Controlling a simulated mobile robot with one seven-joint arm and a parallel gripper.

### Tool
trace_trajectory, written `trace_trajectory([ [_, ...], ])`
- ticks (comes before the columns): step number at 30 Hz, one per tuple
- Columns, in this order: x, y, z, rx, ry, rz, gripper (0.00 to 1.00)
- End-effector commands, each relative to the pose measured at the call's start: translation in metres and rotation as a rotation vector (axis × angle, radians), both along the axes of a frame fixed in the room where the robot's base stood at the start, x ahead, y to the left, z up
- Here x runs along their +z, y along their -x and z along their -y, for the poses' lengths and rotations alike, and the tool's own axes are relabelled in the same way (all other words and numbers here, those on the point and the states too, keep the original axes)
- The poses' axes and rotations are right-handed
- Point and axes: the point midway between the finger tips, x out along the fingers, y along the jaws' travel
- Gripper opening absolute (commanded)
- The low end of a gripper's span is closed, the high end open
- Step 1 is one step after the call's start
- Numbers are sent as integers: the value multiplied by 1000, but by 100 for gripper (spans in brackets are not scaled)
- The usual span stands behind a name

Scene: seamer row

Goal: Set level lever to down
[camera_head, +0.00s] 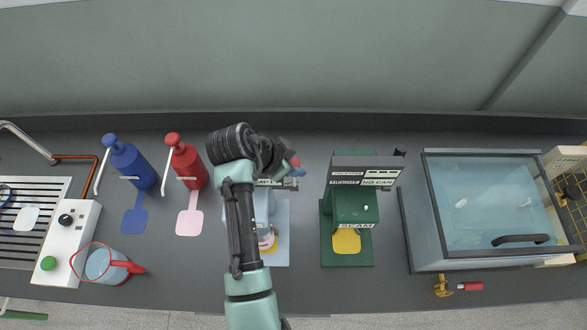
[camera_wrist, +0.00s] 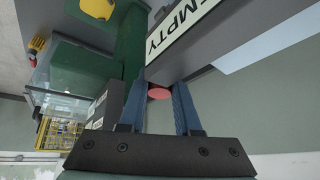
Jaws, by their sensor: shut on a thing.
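My gripper (camera_head: 297,172) is at the upper right side of the light blue machine (camera_head: 281,218), beside its label plate. In the wrist view its two blue fingers (camera_wrist: 158,103) are on either side of a red knob (camera_wrist: 159,93), shut on it. The knob sits by the grey block that carries an EMPTY label (camera_wrist: 180,27), and looks like a lever's end. The head view shows a bit of red (camera_head: 294,160) at the fingers. The lever's shaft is hidden, so I cannot tell its position. My arm covers much of the machine.
A green machine (camera_head: 350,210) labelled SEAM and NO CAN stands close to the right. Further right is a glass-covered tank (camera_head: 480,205) with a red-handled valve (camera_head: 469,286). A red pump bottle (camera_head: 188,165), a blue one (camera_head: 133,165) and a jug (camera_head: 103,265) are left.

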Motion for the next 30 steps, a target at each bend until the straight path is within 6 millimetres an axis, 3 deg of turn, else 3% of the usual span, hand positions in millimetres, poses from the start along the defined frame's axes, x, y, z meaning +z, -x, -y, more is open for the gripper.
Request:
trace_trajectory([
  [5,1,0,0,-1,0,-1,0],
  [6,1,0,0,-1,1,0,37],
  [10,1,0,0,-1,0,-1,61],
  [22,4,1,-2,-1,0,-1,62],
  [30,41,16,-20,2,-1,5,62],
])
